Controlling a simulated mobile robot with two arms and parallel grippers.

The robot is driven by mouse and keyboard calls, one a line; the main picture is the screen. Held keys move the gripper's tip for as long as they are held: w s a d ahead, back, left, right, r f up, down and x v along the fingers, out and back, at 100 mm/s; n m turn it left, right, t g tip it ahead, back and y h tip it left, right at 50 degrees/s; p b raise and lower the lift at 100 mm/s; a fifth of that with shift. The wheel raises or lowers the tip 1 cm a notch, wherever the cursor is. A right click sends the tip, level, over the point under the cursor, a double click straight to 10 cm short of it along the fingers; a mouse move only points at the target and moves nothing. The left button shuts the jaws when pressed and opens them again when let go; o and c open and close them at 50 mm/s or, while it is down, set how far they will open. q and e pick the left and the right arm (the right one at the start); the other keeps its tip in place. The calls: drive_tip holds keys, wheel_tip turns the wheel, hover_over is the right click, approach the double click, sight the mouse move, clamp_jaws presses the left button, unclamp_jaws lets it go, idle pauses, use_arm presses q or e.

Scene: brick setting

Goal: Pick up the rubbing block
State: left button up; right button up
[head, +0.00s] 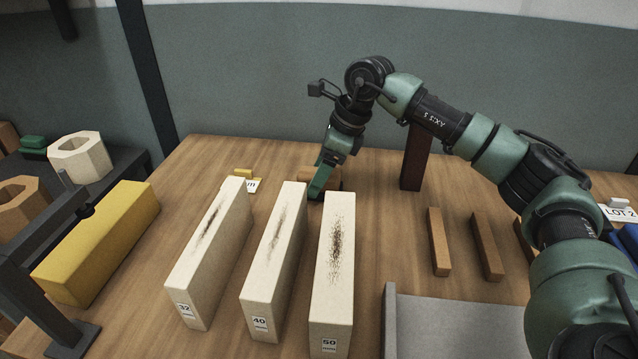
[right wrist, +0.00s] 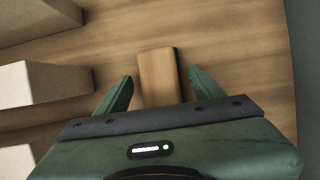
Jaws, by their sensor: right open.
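The rubbing block appears to be the small brown wooden block (head: 306,173) at the back of the table, partly hidden behind my right gripper (head: 319,188) in the head view. In the right wrist view the block (right wrist: 158,72) lies on the wood table, ahead of and between the two green fingers of my right gripper (right wrist: 160,84). The fingers are apart, with a visible gap on either side of the block. The gripper is open and holds nothing. My left gripper is not in view.
Three long cream bricks (head: 277,250) with dark smudges and number labels stand in front of the block. A dark upright post (head: 415,158) is to its right. Brown strips (head: 438,242), a grey tray (head: 455,325) and a yellow brick (head: 100,240) lie farther off.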

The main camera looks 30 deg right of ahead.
drive_tip(key=shift+f, duration=0.25)
idle(0.3)
